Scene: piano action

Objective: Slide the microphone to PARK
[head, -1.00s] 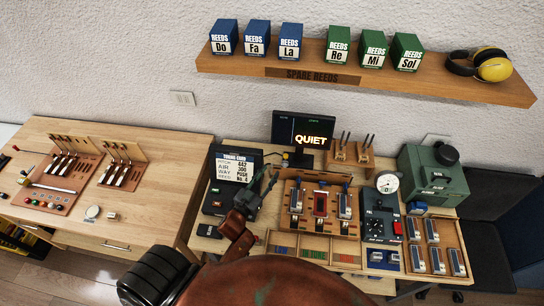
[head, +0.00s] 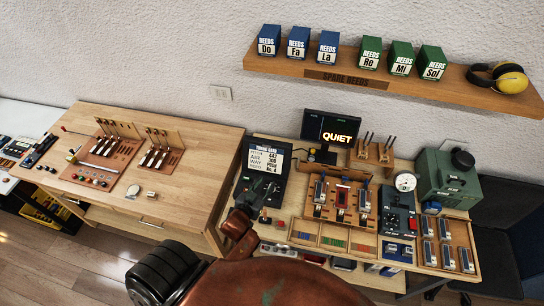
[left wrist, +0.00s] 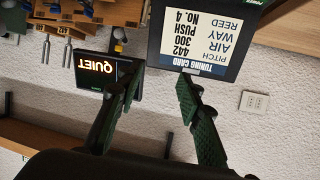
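My left gripper (head: 262,190) is in front of the tuning card box (head: 266,160) at the left of the right-hand bench. In the left wrist view its two dark green fingers (left wrist: 158,80) are apart with nothing between them. A small dark item with a yellow-orange part (head: 312,154) stands beside the lit QUIET screen (head: 331,130); it may be the microphone, but it is too small to be sure. It also shows in the left wrist view (left wrist: 119,42). I cannot read any PARK mark. My right gripper is not in view.
A reed rack (head: 341,200), a dark control box (head: 397,212) and a green machine (head: 448,182) stand on the right-hand bench. A wooden table (head: 205,140) with lever panels is at left. A shelf (head: 420,88) with reed boxes and headphones hangs above.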

